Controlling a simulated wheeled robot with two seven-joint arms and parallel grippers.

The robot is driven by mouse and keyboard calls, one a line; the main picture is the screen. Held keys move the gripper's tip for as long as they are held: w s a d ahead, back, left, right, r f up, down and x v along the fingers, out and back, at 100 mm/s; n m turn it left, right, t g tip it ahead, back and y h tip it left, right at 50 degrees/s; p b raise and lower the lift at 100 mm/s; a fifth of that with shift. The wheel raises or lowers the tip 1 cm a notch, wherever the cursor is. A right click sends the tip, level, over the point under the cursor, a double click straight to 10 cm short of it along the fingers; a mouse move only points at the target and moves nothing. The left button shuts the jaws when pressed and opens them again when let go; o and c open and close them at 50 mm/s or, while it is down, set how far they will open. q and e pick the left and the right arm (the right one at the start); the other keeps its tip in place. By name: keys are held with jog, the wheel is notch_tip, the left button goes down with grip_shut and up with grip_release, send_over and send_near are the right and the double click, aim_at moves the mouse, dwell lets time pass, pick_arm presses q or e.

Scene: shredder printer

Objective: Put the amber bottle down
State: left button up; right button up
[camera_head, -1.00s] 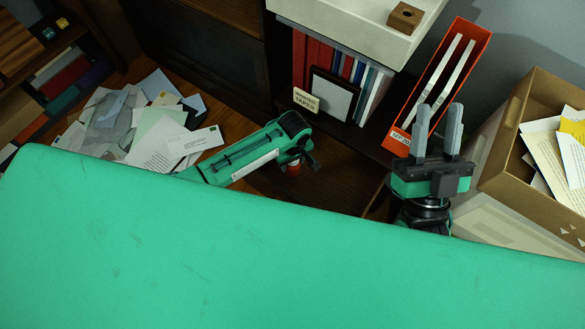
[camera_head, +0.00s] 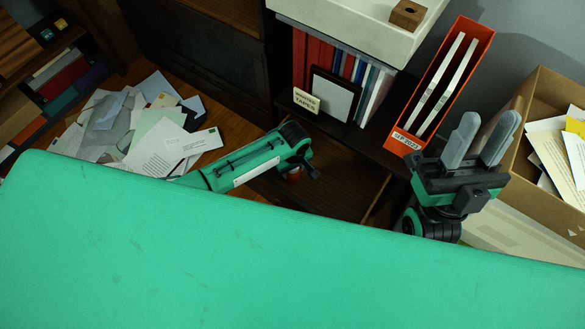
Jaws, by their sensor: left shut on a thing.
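My left arm comes in from the left, and its gripper (camera_head: 298,168) is low in front of the dark shelf unit. A small reddish-brown piece, likely the amber bottle (camera_head: 293,174), shows just under the wrist. My left gripper is shut on it, though the fingers are mostly hidden behind the wrist. I cannot tell whether the bottle touches the surface below. My right gripper (camera_head: 483,140) is open and empty, its two grey fingers pointing up, in front of the orange binder and left of the cardboard box.
Loose papers (camera_head: 155,130) lie piled on the wooden floor at left. An orange binder (camera_head: 408,138) stands by the shelf. A cardboard box (camera_head: 520,150) of papers is at right. Books and a label card (camera_head: 306,100) fill the shelf. The lower half of the view is blocked.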

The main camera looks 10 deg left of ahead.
pick_arm(q)
jog(key=o, duration=1)
jog(key=shift+o, duration=0.2)
